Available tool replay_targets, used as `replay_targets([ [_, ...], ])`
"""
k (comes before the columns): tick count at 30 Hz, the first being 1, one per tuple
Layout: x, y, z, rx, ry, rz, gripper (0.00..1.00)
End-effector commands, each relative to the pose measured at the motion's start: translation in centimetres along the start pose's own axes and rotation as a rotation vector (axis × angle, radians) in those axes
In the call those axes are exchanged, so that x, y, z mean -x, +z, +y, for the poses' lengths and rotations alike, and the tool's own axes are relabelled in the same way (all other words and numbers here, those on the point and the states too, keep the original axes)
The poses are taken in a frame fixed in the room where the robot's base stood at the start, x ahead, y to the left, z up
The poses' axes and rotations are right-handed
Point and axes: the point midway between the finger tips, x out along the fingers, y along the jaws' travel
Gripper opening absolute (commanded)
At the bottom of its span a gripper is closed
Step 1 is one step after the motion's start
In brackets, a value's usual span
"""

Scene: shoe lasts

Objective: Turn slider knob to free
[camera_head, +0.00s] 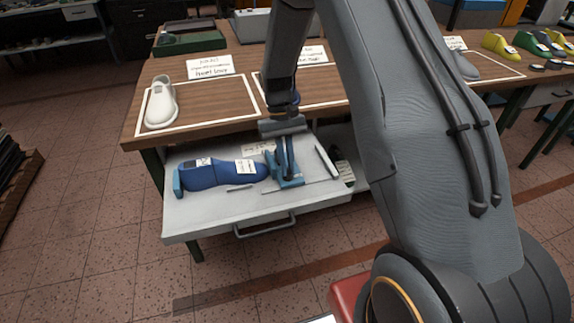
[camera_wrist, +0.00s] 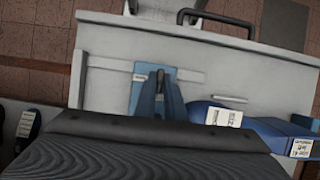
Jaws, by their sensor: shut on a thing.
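A blue slider block (camera_head: 291,183) sits on a thin rail in the open light-grey drawer (camera_head: 210,222). My gripper (camera_head: 286,172) reaches straight down to this block. In the wrist view, the blue slider plate (camera_wrist: 188,74) lies on the pale rail, and my gripper (camera_wrist: 160,80) is shut on the dark slider knob (camera_wrist: 160,74) at the plate's middle. The fingers hide most of the knob. Any markings for free or locked are too small to read.
A blue shoe last (camera_head: 215,174) lies left of the slider in the drawer. A thin grey rod (camera_head: 327,161) and a dark labelled item (camera_head: 344,169) are to its right. The wooden tabletop (camera_head: 140,118) overhangs behind, with a white last (camera_head: 160,103).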

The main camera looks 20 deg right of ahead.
Motion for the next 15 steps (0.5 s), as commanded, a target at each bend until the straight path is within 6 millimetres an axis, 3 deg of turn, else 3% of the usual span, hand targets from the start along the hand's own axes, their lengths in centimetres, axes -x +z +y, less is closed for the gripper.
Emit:
replay_targets([
  [5,0.16,-0.02,0.02,0.001,0.001,0.002,0.0],
  [6,0.16,-0.02,0.02,0.001,0.001,0.002,0.11],
  [9,0.14,-0.02,0.02,0.001,0.0,0.002,0.28],
  [15,0.07,-0.01,0.02,0.0,0.0,0.001,0.28],
])
